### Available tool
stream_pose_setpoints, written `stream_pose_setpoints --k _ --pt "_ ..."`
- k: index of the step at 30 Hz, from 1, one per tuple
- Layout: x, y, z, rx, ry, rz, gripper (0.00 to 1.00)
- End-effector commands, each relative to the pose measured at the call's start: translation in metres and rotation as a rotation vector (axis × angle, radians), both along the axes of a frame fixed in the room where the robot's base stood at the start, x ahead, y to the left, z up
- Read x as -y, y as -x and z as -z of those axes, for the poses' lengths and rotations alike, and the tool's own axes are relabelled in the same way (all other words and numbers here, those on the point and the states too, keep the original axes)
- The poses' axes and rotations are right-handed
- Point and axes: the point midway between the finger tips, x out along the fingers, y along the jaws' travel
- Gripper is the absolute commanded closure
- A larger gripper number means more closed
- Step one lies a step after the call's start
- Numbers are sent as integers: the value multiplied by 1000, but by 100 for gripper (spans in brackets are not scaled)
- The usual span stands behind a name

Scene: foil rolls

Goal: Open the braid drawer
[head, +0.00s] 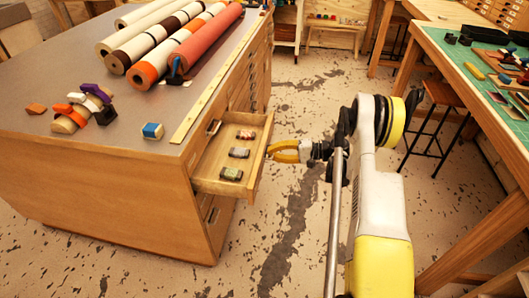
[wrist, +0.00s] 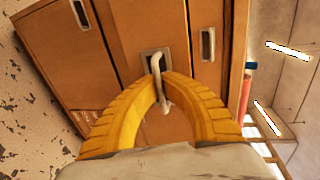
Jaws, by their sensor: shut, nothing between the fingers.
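One drawer (head: 208,172) of the wooden cabinet is pulled out, and several small dark and patterned rolls lie inside it. I cannot read a label that names it as the braid drawer. My gripper (head: 272,151) has yellow curved fingers and is at the front of this drawer, on its right side. In the wrist view, the fingertips (wrist: 164,88) are closed together at the pale bar handle (wrist: 158,72) on a brown drawer front (wrist: 130,22). The handle runs across the fingertips; I cannot tell whether they touch it.
Large foil rolls (head: 207,45) and small coloured pieces (head: 153,131) lie on the grey cabinet top. A workbench with a green mat (head: 447,62) and a stool (head: 440,91) stand to the right. The speckled floor (head: 300,90) between is clear.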

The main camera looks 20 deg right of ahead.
Motion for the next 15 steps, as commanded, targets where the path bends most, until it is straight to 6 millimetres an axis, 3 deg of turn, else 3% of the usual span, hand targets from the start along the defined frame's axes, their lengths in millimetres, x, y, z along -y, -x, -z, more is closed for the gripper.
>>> stream_pose_setpoints --k 10,11,13,15 --pt "2 -1 -3 5 -5 3 100" --pt "2 -1 -3 5 -5 3 95" --pt "1 -1 -3 4 -4 3 73" --pt "1 0 -3 3 -4 3 70"
